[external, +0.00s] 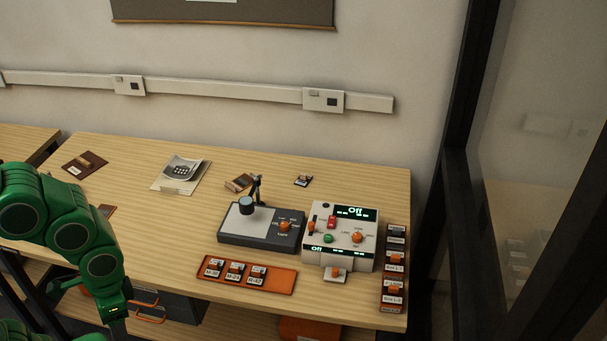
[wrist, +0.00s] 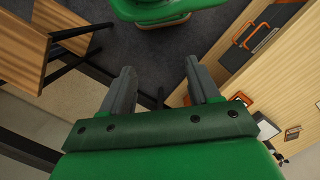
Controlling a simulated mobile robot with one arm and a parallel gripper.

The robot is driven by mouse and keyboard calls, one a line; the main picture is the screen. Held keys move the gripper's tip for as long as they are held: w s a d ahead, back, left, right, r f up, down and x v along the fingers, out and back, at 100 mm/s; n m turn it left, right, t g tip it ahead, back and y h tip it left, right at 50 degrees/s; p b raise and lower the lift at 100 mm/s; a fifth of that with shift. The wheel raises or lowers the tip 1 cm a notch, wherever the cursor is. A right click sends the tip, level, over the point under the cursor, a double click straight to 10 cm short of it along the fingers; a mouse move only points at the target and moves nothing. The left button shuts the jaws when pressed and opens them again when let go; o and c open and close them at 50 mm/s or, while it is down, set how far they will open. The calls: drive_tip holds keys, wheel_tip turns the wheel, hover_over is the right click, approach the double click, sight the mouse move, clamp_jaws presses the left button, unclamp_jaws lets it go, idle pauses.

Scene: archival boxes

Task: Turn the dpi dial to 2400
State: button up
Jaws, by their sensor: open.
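A white scanner-like device (external: 328,254) stands on the right part of the table, with small displays reading "Off". An orange dial (external: 357,238) with small labels around it sits on its right side; the labels and its setting are too small to read surely. Another orange knob (external: 312,227) is at its left. A red button (external: 331,222) and a green button (external: 328,239) lie between. My gripper is low at the left, beyond the table's front edge, far from the device. In the wrist view my gripper (wrist: 160,88) is open and empty; the dial is not visible there.
A grey unit (external: 258,236) with its own orange dial (external: 285,226) stands left of the device. An orange tray (external: 246,285) holds small labelled pieces in front. A labelled rack (external: 395,275) is at right. A dark glazed frame (external: 456,200) stands beyond the table's right end.

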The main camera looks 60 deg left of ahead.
drive_tip(key=shift+n, duration=0.6)
drive_tip(key=w+r, duration=0.2)
drive_tip(key=w, duration=0.5)
drive_tip(key=w+r, duration=0.2)
drive_tip(key=w, duration=0.4)
drive_tip(key=w+r, duration=0.2)
drive_tip(key=w, duration=0.5)
drive_tip(key=shift+w+a, duration=0.3)
drive_tip(key=shift+c, duration=0.3)
drive_tip(key=n+t, duration=0.2)
drive_tip(key=n, duration=0.1)
hover_over(357, 236)
wheel_tip(357, 236, down, 15)
drive_tip(key=shift+s+r, duration=0.1)
drive_tip(key=shift+s, duration=0.05)
drive_tip(key=shift+w+f, duration=0.3)
drive_tip(key=shift+f, duration=4)
